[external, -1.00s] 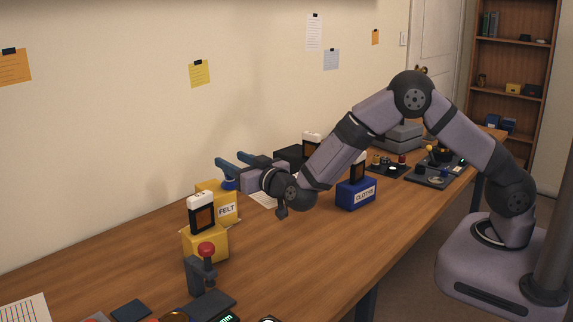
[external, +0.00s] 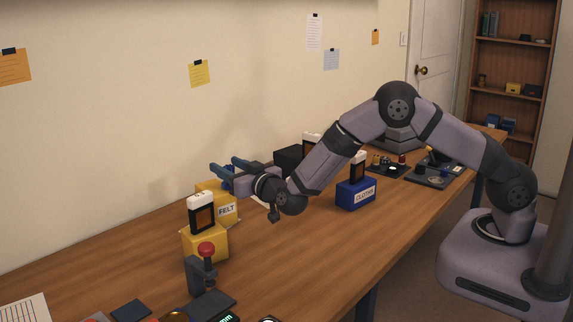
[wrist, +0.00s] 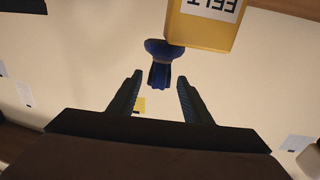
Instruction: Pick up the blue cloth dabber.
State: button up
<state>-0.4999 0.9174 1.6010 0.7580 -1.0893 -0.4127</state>
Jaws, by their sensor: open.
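The blue cloth dabber (wrist: 159,64) shows in the wrist view beside the yellow FELT box (wrist: 207,24), with a wide rounded end and a gathered, narrower part towards my gripper. My gripper (wrist: 160,82) is open, one finger on each side of the dabber's line. The dabber's near end lies just beyond or level with the fingertips; I cannot tell whether it is between them. In the external view my gripper (external: 228,167) is just above the FELT box (external: 225,210). The dabber is mostly hidden there behind the fingers.
A yellow box with a black and white block (external: 202,215) stands in front of the FELT box. A blue CLOTHS box (external: 357,195) stands to the right. The table middle is clear.

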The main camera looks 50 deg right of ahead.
jog(key=shift+w+d+f+p, duration=0.1)
jog(key=shift+w+d+p, duration=0.1)
jog(key=shift+w, duration=0.5)
jog(key=shift+w+d+r+p, duration=0.1)
jog(key=shift+w+p, duration=0.1)
jog(key=shift+w, duration=0.45)
jog(key=shift+w+d+f+p, duration=0.1)
jog(key=shift+w+d+p, duration=0.1)
jog(key=shift+w, duration=0.5)
jog(key=shift+a, duration=0.1)
grip_shut()
